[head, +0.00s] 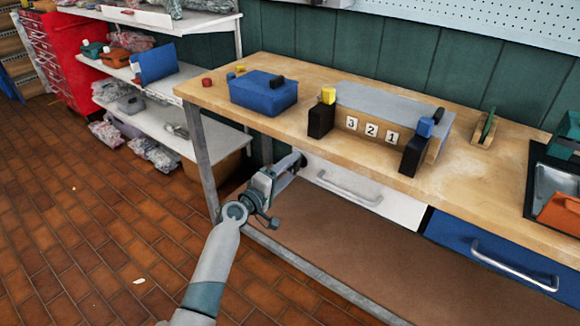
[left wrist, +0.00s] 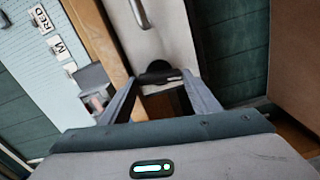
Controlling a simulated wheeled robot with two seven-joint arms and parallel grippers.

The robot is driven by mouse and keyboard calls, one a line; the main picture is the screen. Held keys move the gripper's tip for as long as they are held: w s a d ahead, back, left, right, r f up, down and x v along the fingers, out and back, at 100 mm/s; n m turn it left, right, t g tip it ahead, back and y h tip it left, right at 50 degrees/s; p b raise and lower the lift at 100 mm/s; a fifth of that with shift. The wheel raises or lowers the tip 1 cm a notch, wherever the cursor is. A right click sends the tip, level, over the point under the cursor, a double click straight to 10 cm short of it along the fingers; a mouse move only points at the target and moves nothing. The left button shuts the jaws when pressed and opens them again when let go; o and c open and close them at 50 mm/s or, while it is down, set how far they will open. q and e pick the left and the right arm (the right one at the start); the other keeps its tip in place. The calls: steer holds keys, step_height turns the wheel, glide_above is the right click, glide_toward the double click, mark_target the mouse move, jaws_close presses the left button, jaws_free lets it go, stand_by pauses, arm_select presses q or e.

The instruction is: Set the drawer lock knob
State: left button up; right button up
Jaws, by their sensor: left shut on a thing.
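The white drawer (head: 400,208) is under the wooden bench top and looks shut. Its handle also shows in the left wrist view (left wrist: 140,14). The dark lock knob (left wrist: 159,70) is at one end of the white drawer front. My left gripper (head: 296,162) reaches the left end of that drawer, and its fingertips in the left wrist view (left wrist: 163,78) are on either side of the knob, shut on it. In the head view the gripper mostly hides the knob, so I cannot tell its setting there. My right gripper is not in view.
A blue drawer (head: 480,258) with a metal handle is to the right. A blue box (head: 262,92) and a fixture with number cards (head: 385,105) stand on the bench top (head: 215,88). A metal leg (head: 200,160) stands left of my gripper. The floor at left is mostly clear.

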arm_select(q)
steer(key=shift+f+n, duration=0.1)
steer(key=shift+n, duration=1)
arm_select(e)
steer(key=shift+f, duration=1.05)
arm_select(q)
steer(key=o, duration=1)
steer(key=shift+o, duration=0.2)
steer(key=shift+s+a+p, duration=0.1)
steer(key=shift+p, duration=0.2)
steer(key=v, duration=1.7)
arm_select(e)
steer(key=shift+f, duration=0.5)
